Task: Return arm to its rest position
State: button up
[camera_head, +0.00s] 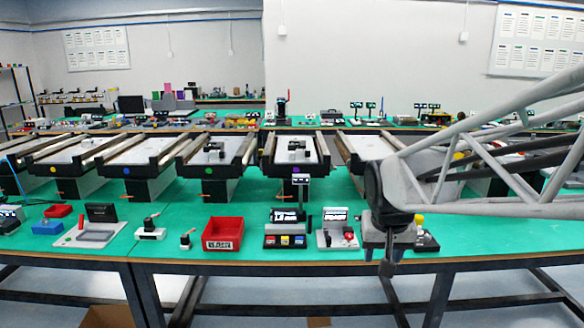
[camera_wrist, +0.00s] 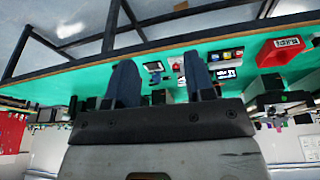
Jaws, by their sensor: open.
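My gripper (camera_head: 387,262) hangs at the right in the head view, in front of the table's front edge, with my arm reaching in from the right. In the wrist view my gripper (camera_wrist: 160,78) shows two dark blue fingers set wide apart with nothing between them. The wrist picture is upside down, with the table's front edge near the top. In the head view the gripper and arm hide part of a device with a yellow button and part of the conveyors at the right.
The green table (camera_head: 180,202) carries several mini conveyors (camera_head: 140,157) in a row. A red bin (camera_head: 223,234) stands near the front, also in the wrist view (camera_wrist: 283,52). A device with coloured buttons (camera_head: 285,241) stands right of the bin. Floor space lies before the table.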

jog(key=s+f+n, duration=0.1)
jog(key=s+f, duration=0.1)
jog(key=s, duration=1.7)
jog(key=shift+s+f+g, duration=0.3)
jog(key=shift+s, duration=0.05)
dwell(1.1)
